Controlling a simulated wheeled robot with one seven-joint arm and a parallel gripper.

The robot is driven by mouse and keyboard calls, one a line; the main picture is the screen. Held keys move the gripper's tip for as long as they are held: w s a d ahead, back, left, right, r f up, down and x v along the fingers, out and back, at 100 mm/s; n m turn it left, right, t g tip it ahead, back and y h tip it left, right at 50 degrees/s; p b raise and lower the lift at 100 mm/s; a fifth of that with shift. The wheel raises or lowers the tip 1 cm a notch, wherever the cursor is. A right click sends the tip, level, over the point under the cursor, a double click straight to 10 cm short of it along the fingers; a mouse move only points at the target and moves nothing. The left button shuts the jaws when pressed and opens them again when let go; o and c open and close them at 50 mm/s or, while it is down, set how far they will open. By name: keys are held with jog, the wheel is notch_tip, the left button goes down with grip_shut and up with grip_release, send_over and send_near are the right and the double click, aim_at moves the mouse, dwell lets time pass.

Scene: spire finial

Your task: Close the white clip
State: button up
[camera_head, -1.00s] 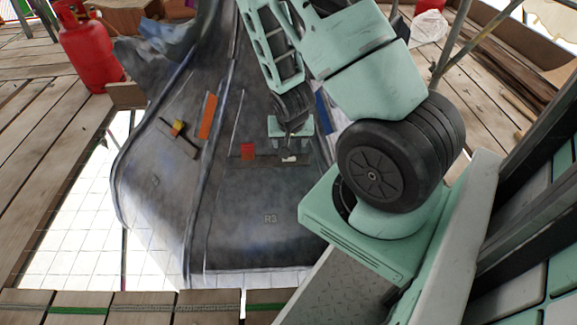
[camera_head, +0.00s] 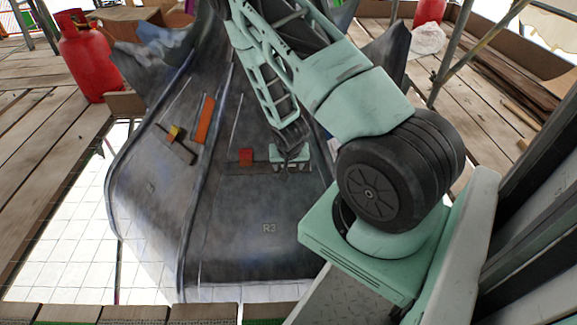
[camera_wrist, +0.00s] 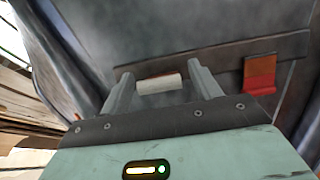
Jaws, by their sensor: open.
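The white clip (camera_wrist: 160,84) shows in the wrist view as a short pale block on a dark strip (camera_wrist: 222,53) fixed to the grey metal surface. My gripper (camera_wrist: 162,78) is open, with one finger at each side of the clip and a gap visible beside it. I cannot tell how near the fingertips are to the surface.
A red and orange clip (camera_wrist: 260,75) sits on the same strip, right of my gripper in the wrist view. A red gas bottle (camera_head: 84,60) stands at the upper left.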

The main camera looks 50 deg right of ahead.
jog(key=c, duration=1)
jog(key=shift+r, duration=0.15)
